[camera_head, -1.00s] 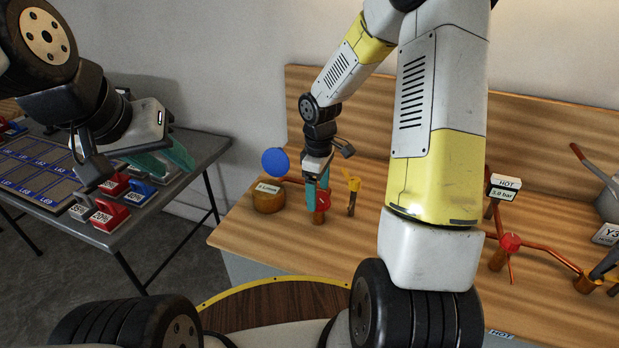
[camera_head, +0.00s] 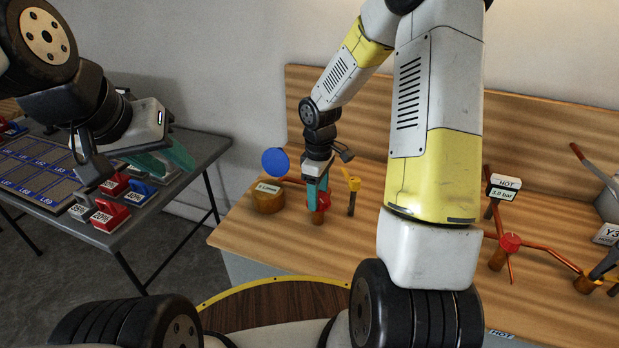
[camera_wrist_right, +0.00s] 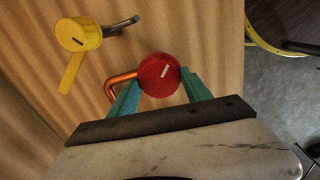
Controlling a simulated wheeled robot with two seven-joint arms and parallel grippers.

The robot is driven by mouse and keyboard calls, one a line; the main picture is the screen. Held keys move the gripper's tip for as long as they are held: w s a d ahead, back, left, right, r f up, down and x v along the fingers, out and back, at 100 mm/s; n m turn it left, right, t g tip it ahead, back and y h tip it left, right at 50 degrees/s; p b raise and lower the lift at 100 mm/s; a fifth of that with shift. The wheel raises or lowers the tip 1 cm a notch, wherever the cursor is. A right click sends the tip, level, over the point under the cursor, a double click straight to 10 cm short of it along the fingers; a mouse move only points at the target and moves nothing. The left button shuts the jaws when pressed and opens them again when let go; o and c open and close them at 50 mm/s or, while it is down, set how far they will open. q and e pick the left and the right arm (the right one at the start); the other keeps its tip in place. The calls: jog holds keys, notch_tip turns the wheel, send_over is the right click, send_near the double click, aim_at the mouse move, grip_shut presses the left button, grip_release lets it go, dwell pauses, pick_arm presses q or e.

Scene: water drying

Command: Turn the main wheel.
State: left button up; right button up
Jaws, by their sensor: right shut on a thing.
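A red round wheel (camera_wrist_right: 160,75) with a pale line mark sits on a copper pipe in the right wrist view. It also shows in the head view (camera_head: 325,201), partly behind my gripper. My right gripper (camera_wrist_right: 159,82) has its teal fingers on both sides of the wheel and is shut on it. In the head view this gripper (camera_head: 317,203) points down at the wooden bench. My left gripper (camera_head: 170,165) hangs over the grey table at the left, its teal fingers apart and empty. No label marks which wheel is the main one.
A yellow valve handle (camera_wrist_right: 78,35) stands close to the red wheel.

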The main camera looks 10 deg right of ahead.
jog(key=m, duration=0.4)
jog(key=shift+m, duration=1.9)
jog(key=o, duration=1.4)
jog(key=shift+r, duration=3.95)
